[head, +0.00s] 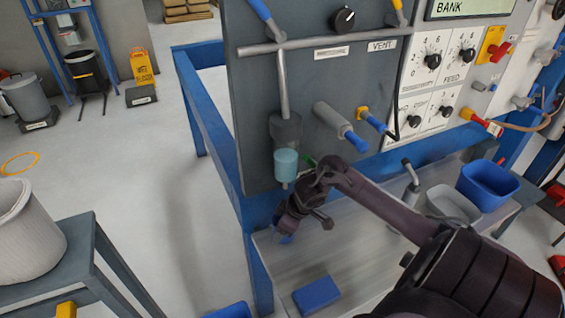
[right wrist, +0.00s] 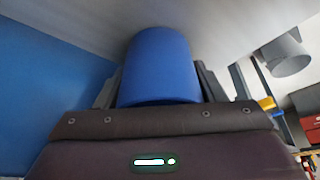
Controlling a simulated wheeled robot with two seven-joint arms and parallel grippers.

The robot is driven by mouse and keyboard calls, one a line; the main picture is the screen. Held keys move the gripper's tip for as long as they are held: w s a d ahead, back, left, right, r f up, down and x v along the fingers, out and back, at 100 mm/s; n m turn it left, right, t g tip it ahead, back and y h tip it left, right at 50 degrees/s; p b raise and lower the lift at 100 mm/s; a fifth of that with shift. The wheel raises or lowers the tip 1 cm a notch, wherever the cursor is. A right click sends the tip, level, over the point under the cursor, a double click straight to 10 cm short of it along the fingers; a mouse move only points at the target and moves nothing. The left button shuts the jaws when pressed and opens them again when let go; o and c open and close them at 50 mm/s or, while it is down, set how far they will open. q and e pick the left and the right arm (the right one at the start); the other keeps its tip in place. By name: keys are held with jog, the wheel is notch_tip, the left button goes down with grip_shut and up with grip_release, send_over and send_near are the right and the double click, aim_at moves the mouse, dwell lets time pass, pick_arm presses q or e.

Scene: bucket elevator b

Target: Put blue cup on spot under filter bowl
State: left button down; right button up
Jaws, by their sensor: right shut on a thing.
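The blue cup (right wrist: 160,65) stands between the fingers of my right gripper (right wrist: 158,85) in the right wrist view. My right gripper also shows in the head view (head: 286,226), shut on the cup just above the left end of the metal bench. Only a bit of the cup (head: 281,238) shows there, the rest hidden by the gripper. The filter bowl (head: 287,163) is a pale teal bowl hanging from the grey panel, a little above the gripper in the picture. The spot under it cannot be made out. My left gripper is not in view.
A blue block (head: 317,295) lies on the metal bench (head: 290,262). A blue bin (head: 488,185) and a grey bin (head: 450,203) stand at the right. A grey cylinder with a blue tip (head: 338,125) juts from the panel (head: 258,110). Blue frame rails (head: 210,130) border the left.

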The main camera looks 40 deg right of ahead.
jog(key=o, duration=0.9)
jog(key=shift+w+f, duration=0.1)
jog(key=shift+o, duration=0.4)
jog(key=shift+d, duration=0.1)
jog(key=shift+r, duration=0.45)
jog(key=s+d, duration=0.1)
jog(key=s, duration=0.2)
jog(key=s+d+b, duration=0.1)
jog(key=s+d, duration=0.1)
jog(key=s, duration=0.2)
jog(key=s+d, duration=0.1)
jog(key=s, duration=0.2)
jog(key=shift+s+d+r, duration=0.25)
jog(key=shift+d+r, duration=0.05)
jog(key=shift+d, duration=0.1)
jog(key=shift+s+d, duration=0.3)
jog(key=shift+s, duration=0.15)
